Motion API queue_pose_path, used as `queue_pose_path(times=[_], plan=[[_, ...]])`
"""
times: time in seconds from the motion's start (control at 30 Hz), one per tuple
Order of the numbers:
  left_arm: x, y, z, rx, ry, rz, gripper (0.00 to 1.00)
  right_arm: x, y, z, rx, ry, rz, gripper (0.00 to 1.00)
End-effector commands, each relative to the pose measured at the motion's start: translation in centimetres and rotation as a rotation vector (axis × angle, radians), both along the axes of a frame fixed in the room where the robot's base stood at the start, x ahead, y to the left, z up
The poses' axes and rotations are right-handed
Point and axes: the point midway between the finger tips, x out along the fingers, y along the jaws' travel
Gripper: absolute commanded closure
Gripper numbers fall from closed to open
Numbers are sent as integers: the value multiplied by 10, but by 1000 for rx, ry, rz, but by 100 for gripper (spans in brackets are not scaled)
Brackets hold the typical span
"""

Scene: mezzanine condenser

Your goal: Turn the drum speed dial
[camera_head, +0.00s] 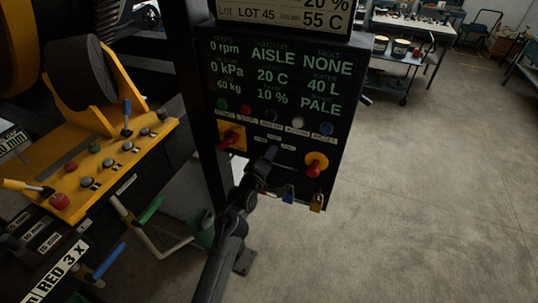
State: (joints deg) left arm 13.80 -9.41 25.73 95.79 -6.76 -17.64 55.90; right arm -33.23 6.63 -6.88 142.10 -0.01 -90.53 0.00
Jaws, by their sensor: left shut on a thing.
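The control panel (325,120) is a dark upright box with green readouts, one of them "0 rpm", above a row of round buttons. My right gripper is not in view.
A yellow console (100,160) with levers stands left. Open floor (430,200) lies right.

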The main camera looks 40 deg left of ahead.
Motion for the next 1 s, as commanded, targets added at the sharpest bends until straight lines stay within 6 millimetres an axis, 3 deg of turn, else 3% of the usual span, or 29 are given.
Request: queue_pose_path(times=[0.4,0.97,1.0], plan=[[0,0,-1,-197,-59,1,87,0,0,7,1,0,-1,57],[0,0,-2,-226,-67,1,87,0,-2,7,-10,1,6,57],[0,1,-1,-226,-67,1,54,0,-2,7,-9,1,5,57]])
